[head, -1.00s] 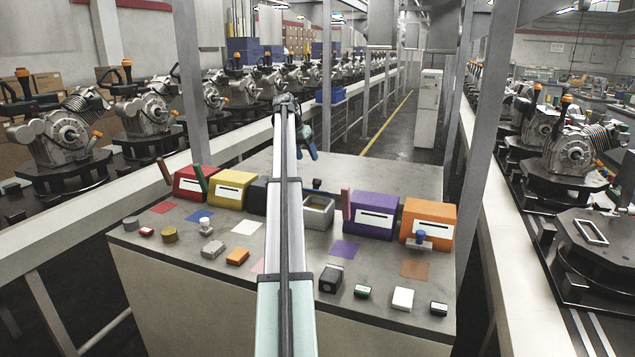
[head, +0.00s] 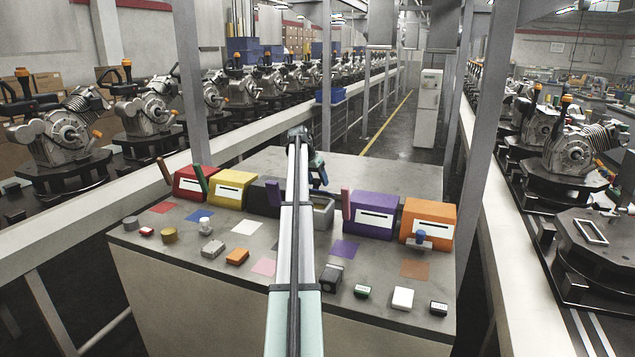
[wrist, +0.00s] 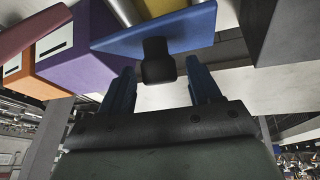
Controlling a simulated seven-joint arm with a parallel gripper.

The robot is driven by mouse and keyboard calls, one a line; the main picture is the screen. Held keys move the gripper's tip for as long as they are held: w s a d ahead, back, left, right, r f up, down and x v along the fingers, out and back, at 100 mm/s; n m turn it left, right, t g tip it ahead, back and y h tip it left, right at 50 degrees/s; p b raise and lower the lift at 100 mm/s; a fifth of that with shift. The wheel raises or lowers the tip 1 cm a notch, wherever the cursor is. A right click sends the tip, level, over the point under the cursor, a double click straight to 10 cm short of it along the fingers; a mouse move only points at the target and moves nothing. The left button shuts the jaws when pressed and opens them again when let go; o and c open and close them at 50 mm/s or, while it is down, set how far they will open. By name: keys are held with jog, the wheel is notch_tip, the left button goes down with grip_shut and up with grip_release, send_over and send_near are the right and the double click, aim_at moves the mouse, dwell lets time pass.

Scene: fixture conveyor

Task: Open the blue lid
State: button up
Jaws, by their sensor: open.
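The blue lid (wrist: 185,30) is a flat blue plate with a black knob (wrist: 158,65), seen close in the wrist view. A yellow surface (wrist: 158,6) shows past its edge, and I cannot tell the lid's exact tilt. In the head view my arm hides the lid. My gripper (wrist: 161,80) is open, its blue fingers apart on either side of the knob's end, with gaps left and right. In the head view my gripper (head: 318,172) hangs just behind the grey open-topped box (head: 323,214), which is partly covered by my arm.
A purple box (head: 372,215) and an orange box (head: 428,220) stand right of the grey one. Black (head: 264,197), yellow (head: 231,188) and red (head: 194,183) boxes stand left. Several small items and coloured patches lie in front. The table behind the boxes (head: 385,175) is clear.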

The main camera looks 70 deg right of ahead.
jog(key=shift+s+d+f, duration=0.1)
jog(key=shift+d+f, duration=0.05)
jog(key=shift+f, duration=0.25)
grip_shut()
dwell(0.4)
